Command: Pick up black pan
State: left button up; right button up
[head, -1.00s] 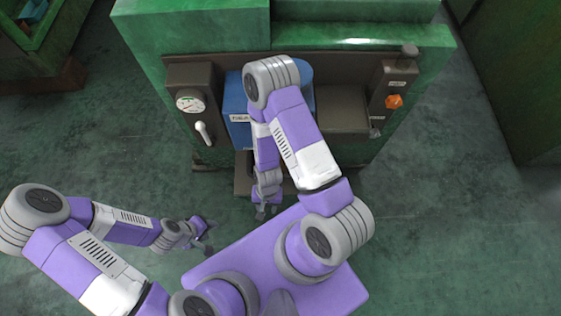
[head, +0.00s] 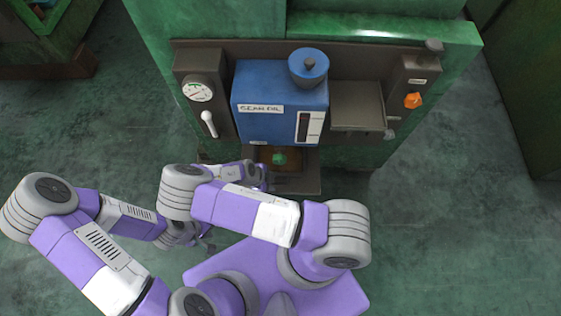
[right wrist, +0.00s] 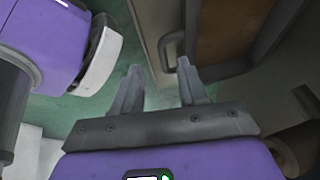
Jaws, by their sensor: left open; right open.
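The black pan (head: 310,174) sits low at the front of the green machine, below the blue tank, with a brownish inside. In the right wrist view the pan (right wrist: 193,35) is at the upper right, with a handle on its near side. My right gripper (right wrist: 157,80) is open; its right finger is close to the handle, and I cannot tell if they touch. In the head view my right gripper (head: 268,182) is at the pan's left front, partly hidden by my arm. My left gripper (head: 208,242) is open and empty, lower left of the pan.
The blue tank (head: 265,105) with a label and a round cap stands above the pan. A gauge (head: 198,92) with a white lever is on the left, an orange knob (head: 413,100) on the right. The green floor (head: 440,220) at right is clear.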

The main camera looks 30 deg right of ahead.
aim_at(276, 183)
jog(key=b+x, duration=0.1)
jog(key=x, duration=0.4)
jog(key=shift+w+d+b, duration=0.1)
jog(key=shift+w+b, duration=0.15)
jog(key=shift+b, duration=0.15)
jog(key=shift+r, duration=0.1)
grip_shut()
